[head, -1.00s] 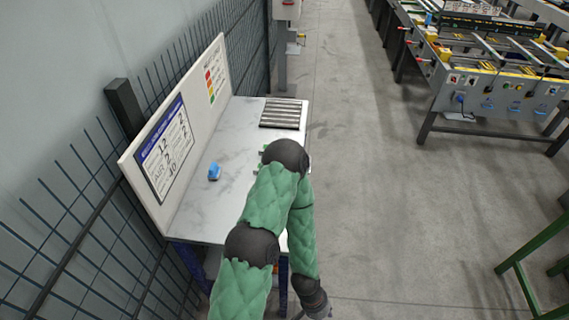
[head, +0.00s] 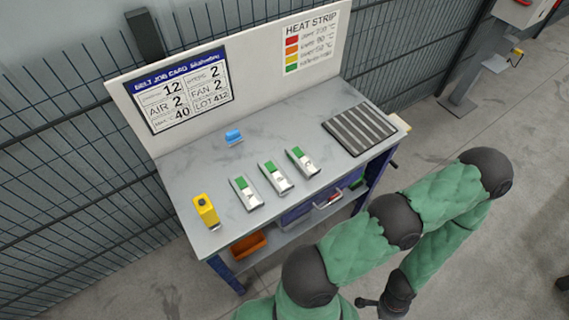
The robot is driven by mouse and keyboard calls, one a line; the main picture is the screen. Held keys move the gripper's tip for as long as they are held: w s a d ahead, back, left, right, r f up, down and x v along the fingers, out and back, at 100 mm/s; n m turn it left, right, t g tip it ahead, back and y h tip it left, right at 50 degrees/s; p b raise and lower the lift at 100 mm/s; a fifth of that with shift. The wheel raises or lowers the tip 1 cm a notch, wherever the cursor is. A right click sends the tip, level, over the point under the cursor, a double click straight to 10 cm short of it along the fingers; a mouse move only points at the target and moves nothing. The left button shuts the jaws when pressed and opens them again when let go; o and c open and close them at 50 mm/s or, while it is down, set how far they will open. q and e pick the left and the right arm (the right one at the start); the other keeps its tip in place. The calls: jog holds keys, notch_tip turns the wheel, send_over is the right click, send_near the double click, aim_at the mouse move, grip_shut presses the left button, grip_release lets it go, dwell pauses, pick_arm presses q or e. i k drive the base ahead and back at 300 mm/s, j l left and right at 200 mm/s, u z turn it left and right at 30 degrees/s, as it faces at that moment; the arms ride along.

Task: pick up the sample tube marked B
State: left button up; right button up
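Three small grey-and-white items with green parts lie in a row on the marble-topped table (head: 190,170): a left one (head: 247,196), a middle one (head: 275,179) and a right one (head: 302,162). I cannot tell whether these are or hold sample tubes, and no letter B is readable on them. My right arm, in green padding, bends across the lower right, in front of the table. Its dark wrist end (head: 395,293) hangs low, apart from the items; its fingers cannot be made out clearly. My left gripper is not in view.
A yellow device (head: 206,211) stands at the table's near left corner. A blue object (head: 234,136) lies near the back board (head: 255,75). A dark ribbed mat (head: 360,128) covers the right end. An orange bin (head: 248,245) sits on the shelf below.

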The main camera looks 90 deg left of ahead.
aim_at(281, 183)
jog(key=i+u, duration=0.15)
jog(key=u, duration=0.25)
jog(key=i+u, duration=0.15)
jog(key=u, duration=0.3)
jog(key=i+l+u, duration=0.1)
jog(key=u, duration=0.3)
jog(key=i+l+u, duration=0.1)
jog(key=u, duration=0.3)
jog(key=l, duration=0.1)
